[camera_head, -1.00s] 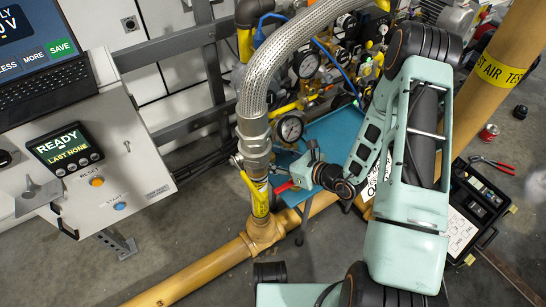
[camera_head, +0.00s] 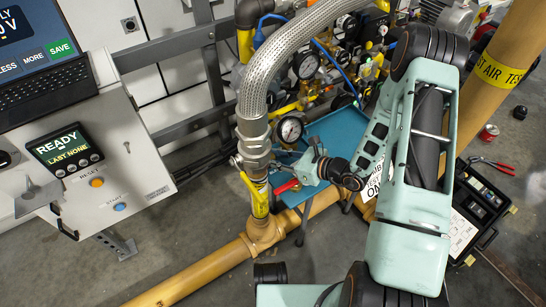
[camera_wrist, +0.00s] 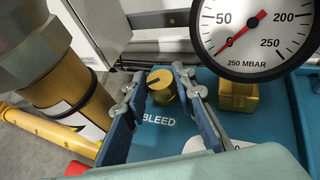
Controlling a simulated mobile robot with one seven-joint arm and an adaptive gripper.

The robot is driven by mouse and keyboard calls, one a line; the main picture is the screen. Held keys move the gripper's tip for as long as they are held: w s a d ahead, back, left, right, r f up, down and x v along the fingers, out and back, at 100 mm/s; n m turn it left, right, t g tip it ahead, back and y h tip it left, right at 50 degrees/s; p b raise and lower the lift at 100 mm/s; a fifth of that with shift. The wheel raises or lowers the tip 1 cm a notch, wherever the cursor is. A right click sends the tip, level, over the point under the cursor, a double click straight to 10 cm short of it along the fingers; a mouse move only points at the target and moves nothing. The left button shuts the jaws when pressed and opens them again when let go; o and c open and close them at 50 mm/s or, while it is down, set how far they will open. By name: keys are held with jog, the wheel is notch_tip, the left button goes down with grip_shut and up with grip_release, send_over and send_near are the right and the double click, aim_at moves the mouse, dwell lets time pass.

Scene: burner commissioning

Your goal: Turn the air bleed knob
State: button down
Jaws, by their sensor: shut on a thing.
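The air bleed knob (camera_wrist: 160,90) is a small brass-yellow cylinder with a dark line across its top. It stands on a blue panel (camera_wrist: 218,125) above the printed word BLEED in the wrist view. My gripper (camera_wrist: 162,82) has one finger on each side of the knob and is shut on it. In the head view my gripper (camera_head: 307,168) is beside the lower end of the braided hose, and the knob cannot be made out there. A pressure gauge (camera_wrist: 258,32) marked 250 MBAR is up and right of the knob, its red needle near 0.
The braided hose (camera_head: 253,85) and a yellow-handled valve (camera_head: 258,198) stand close left of my gripper. A red handle (camera_head: 287,186) lies just below it. A brass block (camera_wrist: 238,95) is right of the knob. Yellow pipe (camera_head: 205,275) runs along the floor.

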jog(key=c, duration=1.6)
grip_release()
jog(key=shift+d, duration=0.1)
jog(key=v, duration=1.2)
jog(key=shift+r, duration=0.15)
